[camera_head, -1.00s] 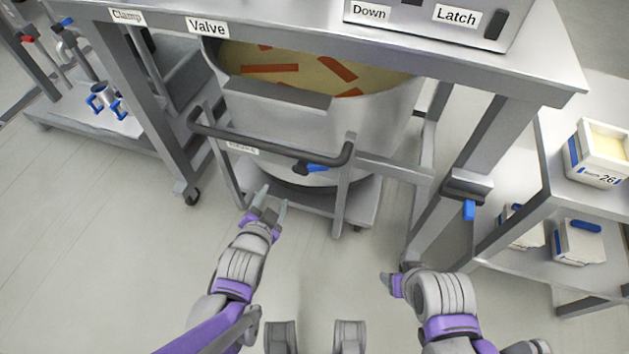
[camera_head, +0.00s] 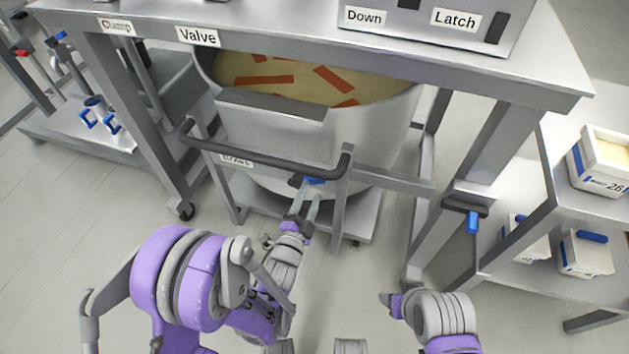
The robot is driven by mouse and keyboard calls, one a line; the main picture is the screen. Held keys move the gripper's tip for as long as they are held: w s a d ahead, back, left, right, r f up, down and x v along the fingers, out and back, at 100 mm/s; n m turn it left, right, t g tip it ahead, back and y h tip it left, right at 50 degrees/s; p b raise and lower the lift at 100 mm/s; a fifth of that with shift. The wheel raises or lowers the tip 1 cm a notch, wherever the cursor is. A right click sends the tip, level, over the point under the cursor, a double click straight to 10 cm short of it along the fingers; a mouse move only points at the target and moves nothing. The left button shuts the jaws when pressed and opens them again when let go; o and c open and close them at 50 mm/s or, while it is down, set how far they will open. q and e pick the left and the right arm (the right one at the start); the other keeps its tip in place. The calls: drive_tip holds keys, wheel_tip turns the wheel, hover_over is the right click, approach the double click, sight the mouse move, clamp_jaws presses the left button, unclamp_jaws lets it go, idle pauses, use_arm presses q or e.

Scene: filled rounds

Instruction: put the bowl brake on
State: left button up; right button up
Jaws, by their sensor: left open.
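The large grey bowl (camera_head: 370,137) stands on a low wheeled trolley under the table. It is filled with a yellowish mix with red-brown strips. A dark push bar (camera_head: 262,157) runs across its front. A white label, partly hidden and seemingly reading "Brake" (camera_head: 237,160), sits below the bar. A blue brake lever (camera_head: 316,181) shows low on the trolley's front, right of the label. My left gripper (camera_head: 306,196) is open, its fingertips at the lever; I cannot tell whether they touch it. My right gripper (camera_head: 386,299) is low, right of centre, apart from the trolley; its fingers are barely visible.
The table (camera_head: 545,82) above carries "Valve", "Down" and "Latch" labels. A table leg with a blue handle (camera_head: 473,222) stands at right. Shelves with white tubs (camera_head: 586,256) are at far right. A low rack (camera_head: 60,135) is at left. The floor (camera_head: 90,235) at front left is clear.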

sight(315, 182)
use_arm(q)
drive_tip(key=shift+x, duration=2.15)
drive_tip(key=shift+f, duration=0.1)
clamp_jaws()
